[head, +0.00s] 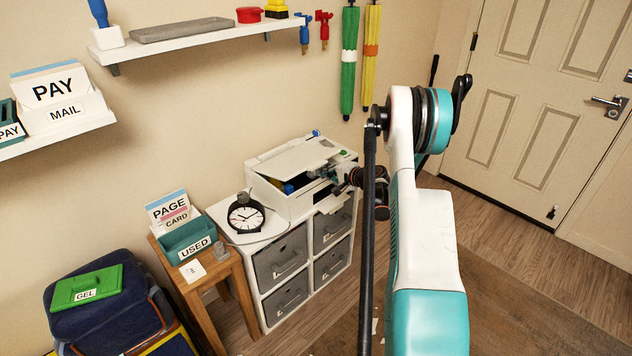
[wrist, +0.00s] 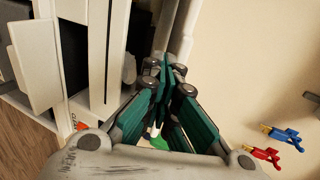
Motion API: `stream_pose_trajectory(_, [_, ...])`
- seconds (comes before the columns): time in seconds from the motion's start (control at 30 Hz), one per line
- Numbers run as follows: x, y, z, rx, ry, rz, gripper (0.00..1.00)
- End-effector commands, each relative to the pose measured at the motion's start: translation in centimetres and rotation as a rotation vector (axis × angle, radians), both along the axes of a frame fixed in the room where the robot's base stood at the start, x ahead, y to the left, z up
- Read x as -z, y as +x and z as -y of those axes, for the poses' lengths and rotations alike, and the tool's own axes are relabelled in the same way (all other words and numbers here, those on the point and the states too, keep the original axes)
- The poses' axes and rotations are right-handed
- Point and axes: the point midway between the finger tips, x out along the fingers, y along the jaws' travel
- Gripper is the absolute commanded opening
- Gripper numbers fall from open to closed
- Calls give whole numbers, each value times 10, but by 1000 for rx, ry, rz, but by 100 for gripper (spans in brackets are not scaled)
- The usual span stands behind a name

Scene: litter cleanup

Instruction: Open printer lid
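The white printer (head: 280,195) stands on a white drawer cabinet. Its lid (head: 300,158) is tilted up partway, leaving a dark gap at the front with something blue inside. My gripper (head: 318,174) is at the right part of that gap, close to the lid's edge. In the wrist view, the teal fingers of my gripper (wrist: 168,70) come together at their tips, with no object visible between them. Pale printer parts are around the tips. Whether the tips touch the lid is unclear.
A black clock (head: 245,213) stands left of the printer. The drawer cabinet (head: 257,294) has grey drawers. A wooden stool (head: 172,258) holds labelled boxes further left. A wall shelf (head: 195,40) is above. Blue and red clips (wrist: 272,150) hang on the wall. A door (head: 545,120) is at right.

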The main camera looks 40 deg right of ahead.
Motion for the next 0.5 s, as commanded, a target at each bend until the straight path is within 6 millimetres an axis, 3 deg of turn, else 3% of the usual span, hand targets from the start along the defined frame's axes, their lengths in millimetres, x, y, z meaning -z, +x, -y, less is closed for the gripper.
stream_pose_trajectory(0.2, [-18, 3, 0, 0, 0, 1, 0])
stream_pose_trajectory(0.5, [-19, 3, 0, 0, 0, 0, 0])
